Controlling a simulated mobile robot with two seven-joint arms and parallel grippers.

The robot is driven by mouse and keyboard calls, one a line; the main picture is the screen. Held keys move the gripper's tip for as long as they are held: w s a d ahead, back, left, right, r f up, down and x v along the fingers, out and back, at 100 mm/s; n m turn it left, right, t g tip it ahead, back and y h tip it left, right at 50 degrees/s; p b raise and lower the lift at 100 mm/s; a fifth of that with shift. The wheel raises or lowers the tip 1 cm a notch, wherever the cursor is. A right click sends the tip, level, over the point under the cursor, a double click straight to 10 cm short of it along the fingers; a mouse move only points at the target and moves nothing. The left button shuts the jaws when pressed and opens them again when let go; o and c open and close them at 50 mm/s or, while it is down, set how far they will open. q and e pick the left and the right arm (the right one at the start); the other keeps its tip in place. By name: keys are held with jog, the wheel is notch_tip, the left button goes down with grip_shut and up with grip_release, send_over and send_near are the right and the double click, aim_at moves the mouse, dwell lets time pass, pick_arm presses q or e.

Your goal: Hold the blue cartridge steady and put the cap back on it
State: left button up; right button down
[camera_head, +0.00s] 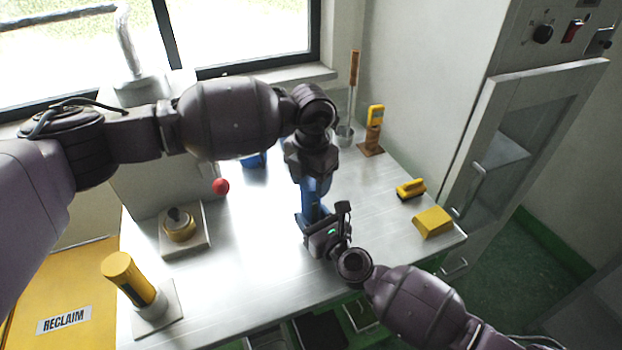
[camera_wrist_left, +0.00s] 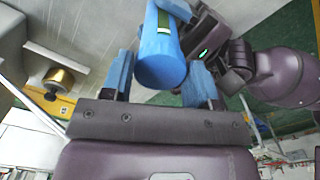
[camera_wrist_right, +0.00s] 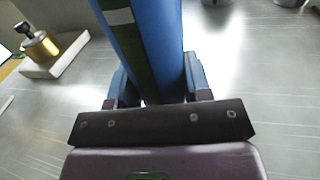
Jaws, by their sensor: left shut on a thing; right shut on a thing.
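The blue cartridge (camera_head: 314,198) stands roughly upright over the front middle of the table, partly hidden by my grippers. My right gripper (camera_head: 308,220) is shut on its lower body from the front right. The right wrist view shows the cartridge (camera_wrist_right: 145,35), with a dark green strip and a pale mark, between blue fingers. My left gripper (camera_head: 314,178) comes from above, shut on the upper blue end. In the left wrist view this plain, round end (camera_wrist_left: 160,68), apparently the cap, sits between the fingers, in line with the striped body; I cannot tell whether they touch.
Bare table lies between.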

pick_arm(q)
jog(key=m, duration=1.2)
jog(key=o, duration=1)
jog(key=shift+r, duration=2.25)
jog(key=shift+f, duration=0.1)
jog(key=shift+c, duration=0.4)
